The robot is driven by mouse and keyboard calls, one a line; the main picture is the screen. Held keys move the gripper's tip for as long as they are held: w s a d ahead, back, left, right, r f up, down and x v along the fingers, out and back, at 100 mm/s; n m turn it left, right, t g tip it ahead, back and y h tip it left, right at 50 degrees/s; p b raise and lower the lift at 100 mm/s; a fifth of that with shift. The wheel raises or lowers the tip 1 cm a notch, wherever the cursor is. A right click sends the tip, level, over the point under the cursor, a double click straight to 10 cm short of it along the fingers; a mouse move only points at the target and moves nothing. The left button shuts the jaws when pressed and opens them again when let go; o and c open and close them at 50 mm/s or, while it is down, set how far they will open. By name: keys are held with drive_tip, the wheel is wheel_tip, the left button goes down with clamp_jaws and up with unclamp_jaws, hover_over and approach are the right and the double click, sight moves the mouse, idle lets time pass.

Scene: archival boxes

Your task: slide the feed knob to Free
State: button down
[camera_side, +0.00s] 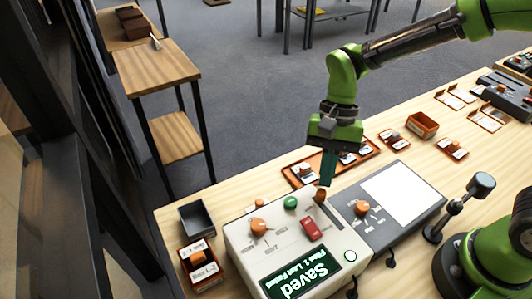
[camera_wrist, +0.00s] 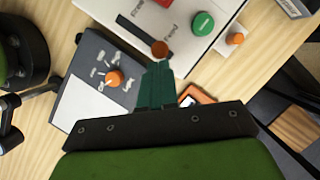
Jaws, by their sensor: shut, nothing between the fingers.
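The feed knob (camera_wrist: 160,48) is a small brown-orange knob at one end of a dark straight slot (camera_wrist: 135,29) on a white machine panel. Small lettering beside the slot is too blurred to read surely. In the side view the knob (camera_side: 321,195) is at the panel's far right corner. My gripper (camera_wrist: 157,66) is shut and empty, pointing down, with its fingertips right beside the knob. I cannot tell whether they touch it. In the side view my gripper (camera_side: 327,183) is just behind and above the knob, partly overlapping it.
The white machine (camera_side: 240,240) also carries a green button (camera_side: 291,203), an orange dial (camera_side: 258,227), a red switch (camera_side: 312,229) and a display (camera_side: 308,276) reading "Saved". A grey unit (camera_side: 380,230) with an orange dial adjoins it. An orange tray (camera_side: 296,181) lies behind.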

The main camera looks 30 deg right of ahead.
drive_tip(key=s, duration=0.5)
drive_tip(key=shift+s, duration=0.35)
drive_tip(key=w+d+r, duration=0.5)
drive_tip(key=r, duration=0.4)
drive_tip(key=shift+w+d+r, duration=0.2)
drive_tip(key=shift+d, duration=0.05)
